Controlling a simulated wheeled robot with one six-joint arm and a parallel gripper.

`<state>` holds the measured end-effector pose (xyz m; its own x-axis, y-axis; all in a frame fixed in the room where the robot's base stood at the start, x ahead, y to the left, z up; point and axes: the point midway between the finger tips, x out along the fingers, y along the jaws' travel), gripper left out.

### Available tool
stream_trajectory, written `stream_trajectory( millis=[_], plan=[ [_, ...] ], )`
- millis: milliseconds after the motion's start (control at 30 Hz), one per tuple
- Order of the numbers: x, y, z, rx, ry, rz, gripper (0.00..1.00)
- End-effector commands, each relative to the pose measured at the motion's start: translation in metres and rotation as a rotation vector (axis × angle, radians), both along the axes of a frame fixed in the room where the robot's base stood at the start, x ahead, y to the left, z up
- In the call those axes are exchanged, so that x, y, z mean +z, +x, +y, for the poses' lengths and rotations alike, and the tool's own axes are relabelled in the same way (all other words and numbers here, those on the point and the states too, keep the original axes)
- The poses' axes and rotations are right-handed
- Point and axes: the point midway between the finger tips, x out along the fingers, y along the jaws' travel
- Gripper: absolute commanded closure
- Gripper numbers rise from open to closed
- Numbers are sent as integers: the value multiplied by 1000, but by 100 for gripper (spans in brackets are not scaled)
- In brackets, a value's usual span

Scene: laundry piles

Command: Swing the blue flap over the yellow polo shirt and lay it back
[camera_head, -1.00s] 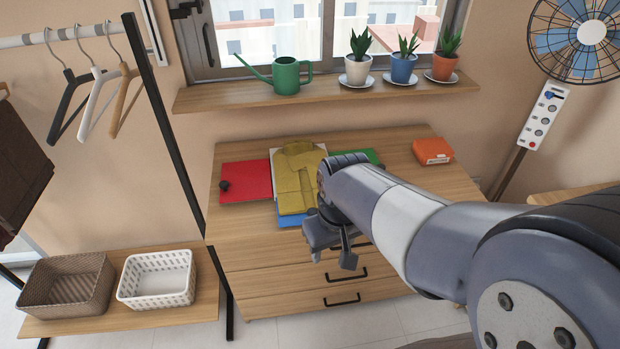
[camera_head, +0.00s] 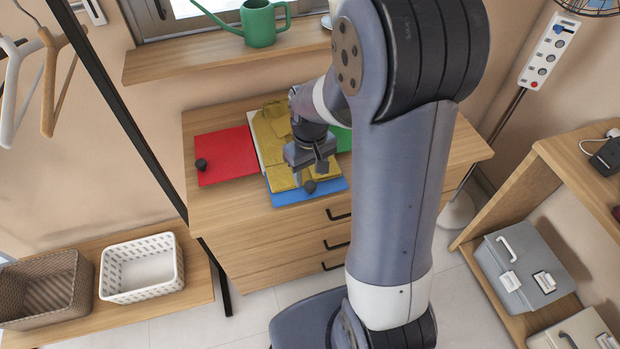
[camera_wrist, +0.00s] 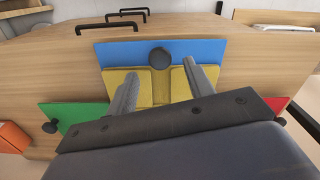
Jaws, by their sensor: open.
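The folding board lies on the dresser top. Its blue flap (camera_head: 300,198) lies flat at the front, with a black knob (camera_head: 309,187); in the wrist view the flap (camera_wrist: 200,50) is at the top centre. The yellow polo shirt (camera_head: 268,130) lies on the board, its lower end overlapping the blue flap. My gripper (camera_head: 309,172) is open, pointing down over the shirt's lower end near the knob. In the wrist view the knob (camera_wrist: 159,58) shows between the fingertips, apart from both. My arm and gripper hide part of the shirt.
The red flap (camera_head: 226,155), with its own black knob (camera_head: 201,164), lies flat at left. The green flap (camera_head: 343,138) lies at right, partly behind my arm. An orange box (camera_wrist: 12,137) sits on the dresser beyond it. A green watering can (camera_head: 262,24) stands on the sill.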

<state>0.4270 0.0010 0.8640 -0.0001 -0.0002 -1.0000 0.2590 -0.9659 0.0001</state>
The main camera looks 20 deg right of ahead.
Motion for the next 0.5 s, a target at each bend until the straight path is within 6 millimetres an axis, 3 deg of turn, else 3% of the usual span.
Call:
stream_trajectory(
  millis=[200, 500],
  plan=[
    [-27, -1, 0, 0, 0, 3, 50],
    [-33, 0, 0, -1, 0, 0, 50]
  ],
)
